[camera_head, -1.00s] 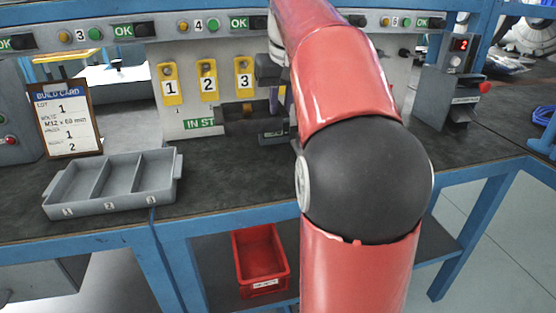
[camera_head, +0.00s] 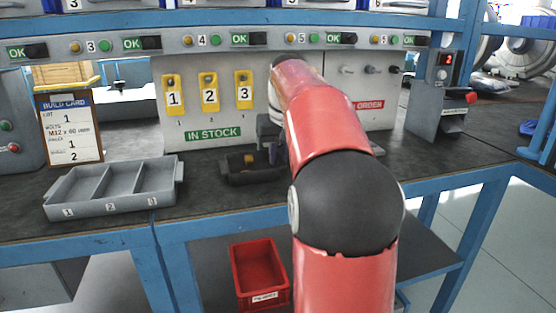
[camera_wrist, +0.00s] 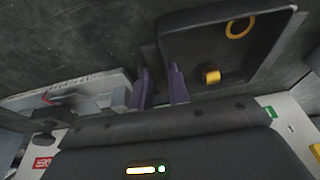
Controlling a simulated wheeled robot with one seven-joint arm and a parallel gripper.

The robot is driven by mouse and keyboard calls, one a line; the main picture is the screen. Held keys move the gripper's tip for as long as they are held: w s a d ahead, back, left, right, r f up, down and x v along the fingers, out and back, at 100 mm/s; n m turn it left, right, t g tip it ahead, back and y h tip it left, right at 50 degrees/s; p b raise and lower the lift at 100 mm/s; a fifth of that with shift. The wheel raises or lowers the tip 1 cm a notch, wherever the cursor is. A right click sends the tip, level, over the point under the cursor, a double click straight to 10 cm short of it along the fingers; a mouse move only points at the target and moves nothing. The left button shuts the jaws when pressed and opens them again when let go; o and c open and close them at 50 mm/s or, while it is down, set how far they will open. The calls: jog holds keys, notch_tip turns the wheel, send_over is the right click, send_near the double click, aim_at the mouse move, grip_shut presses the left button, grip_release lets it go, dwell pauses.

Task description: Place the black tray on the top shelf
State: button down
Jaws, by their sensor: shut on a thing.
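The black tray (camera_head: 238,178) is low in front of the panel, at or just above the dark bench top; I cannot tell if it touches. In the wrist view the tray (camera_wrist: 215,45) is tilted in the picture and holds a yellow ring (camera_wrist: 240,28) and a small yellow part (camera_wrist: 212,76). My gripper (camera_wrist: 161,88) has its two purple fingers closed on the tray's near side wall. In the head view my gripper (camera_head: 273,152) is partly hidden by my red arm. The top shelf (camera_head: 225,17) shows as a blue beam along the top edge, cut off by the frame.
A grey three-part tray (camera_head: 110,188) and a build card (camera_head: 70,128) stand on the bench at left. Bins (camera_head: 235,3) stand on the shelf above. A red bin (camera_head: 259,272) is below the bench. A grey device (camera_head: 440,92) stands at right.

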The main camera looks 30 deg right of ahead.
jog(key=c, duration=1.3)
grip_release()
jog(key=shift+c, duration=0.2)
jog(key=p+v, duration=0.2)
jog(key=v, duration=1)
jog(key=shift+p, duration=0.4)
jog(key=shift+a+r, duration=0.1)
